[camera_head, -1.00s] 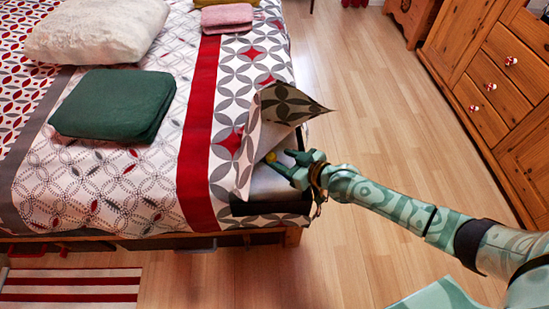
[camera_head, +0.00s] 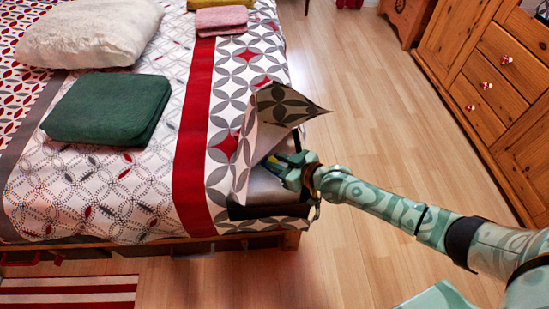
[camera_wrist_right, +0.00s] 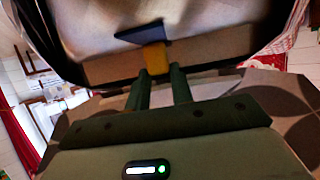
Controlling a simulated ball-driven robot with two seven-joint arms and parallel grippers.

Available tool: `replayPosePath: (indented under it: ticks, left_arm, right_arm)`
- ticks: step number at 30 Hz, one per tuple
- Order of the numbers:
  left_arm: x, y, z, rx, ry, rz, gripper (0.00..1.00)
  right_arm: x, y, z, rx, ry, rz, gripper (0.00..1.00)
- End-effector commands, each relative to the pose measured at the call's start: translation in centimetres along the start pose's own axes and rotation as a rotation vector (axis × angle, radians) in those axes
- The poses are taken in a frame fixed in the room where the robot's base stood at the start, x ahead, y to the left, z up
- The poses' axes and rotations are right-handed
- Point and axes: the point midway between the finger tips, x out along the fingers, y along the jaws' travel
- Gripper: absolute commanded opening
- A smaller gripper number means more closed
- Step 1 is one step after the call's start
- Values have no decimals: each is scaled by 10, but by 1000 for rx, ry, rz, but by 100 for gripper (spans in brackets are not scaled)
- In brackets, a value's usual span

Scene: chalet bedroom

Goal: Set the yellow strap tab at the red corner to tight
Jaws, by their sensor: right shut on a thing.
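The yellow strap tab (camera_wrist_right: 156,57) lies between the fingertips of my right gripper (camera_wrist_right: 161,80) in the right wrist view, with a dark blue piece (camera_wrist_right: 140,31) just beyond it. The gripper is shut on the tab. In the head view my right gripper (camera_head: 280,168) reaches under the folded-up cover corner (camera_head: 287,105) at the bed's near right corner. There the fingers and the fold mostly hide the tab. No red marking shows clearly at this corner. My left gripper is out of view.
The patterned bed cover (camera_head: 110,195) carries a green folded blanket (camera_head: 108,108), a white pillow (camera_head: 90,32) and a pink folded cloth (camera_head: 221,20). A wooden dresser (camera_head: 490,90) stands at the right. The wooden floor (camera_head: 365,130) between is clear.

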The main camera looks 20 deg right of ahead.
Motion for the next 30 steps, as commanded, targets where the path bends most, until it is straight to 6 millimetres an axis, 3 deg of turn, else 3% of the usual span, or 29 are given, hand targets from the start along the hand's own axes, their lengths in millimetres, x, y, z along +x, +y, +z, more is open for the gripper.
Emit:
replayPosePath:
  ticks: [3,6,10,15,16,18,30]
  left_arm:
    - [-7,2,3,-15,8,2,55]
    - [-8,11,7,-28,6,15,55]
    - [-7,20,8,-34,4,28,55]
    - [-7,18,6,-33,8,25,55]
    - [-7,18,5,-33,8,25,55]
    - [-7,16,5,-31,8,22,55]
    - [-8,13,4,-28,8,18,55]
  right_arm:
    - [-24,1,7,-4,-6,1,0]
    - [-34,0,12,-2,-5,0,0]
    - [-36,0,16,0,-5,-1,0]
    - [-36,0,17,0,-7,-1,0]
    - [-36,0,17,0,-7,-1,28]
    - [-35,0,17,0,-7,-1,45]
    - [-36,0,15,0,-4,-1,45]
